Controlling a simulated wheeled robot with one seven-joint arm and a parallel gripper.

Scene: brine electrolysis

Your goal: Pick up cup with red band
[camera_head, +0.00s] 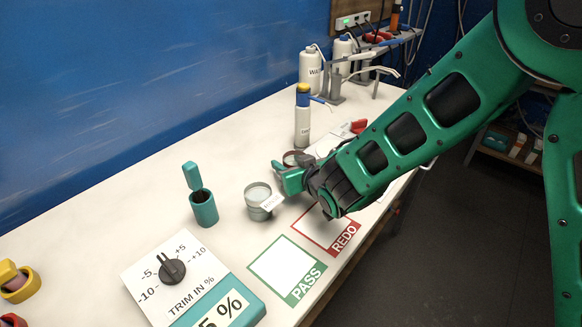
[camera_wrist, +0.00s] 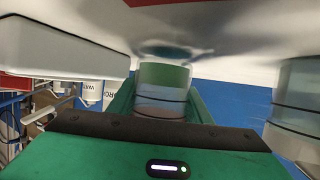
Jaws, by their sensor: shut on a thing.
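My gripper (camera_head: 286,174) reaches over the table from the right and is shut on a cup (camera_head: 296,158). In the head view only the cup's upper part shows behind the fingers, with a dark reddish tint at its rim. In the wrist view the held cup (camera_wrist: 163,92) sits between the green fingers and looks pale and translucent, with greenish and thin dark lines. A red band is not clear there. Whether the cup touches the table I cannot tell.
A grey cup (camera_head: 259,201) with a white tag stands left of my gripper. A teal container (camera_head: 204,208) is further left. A white bottle (camera_head: 302,122) with a blue and yellow top stands behind. PASS (camera_head: 287,268) and REDO (camera_head: 338,238) mats lie in front, beside the trim dial panel (camera_head: 150,258).

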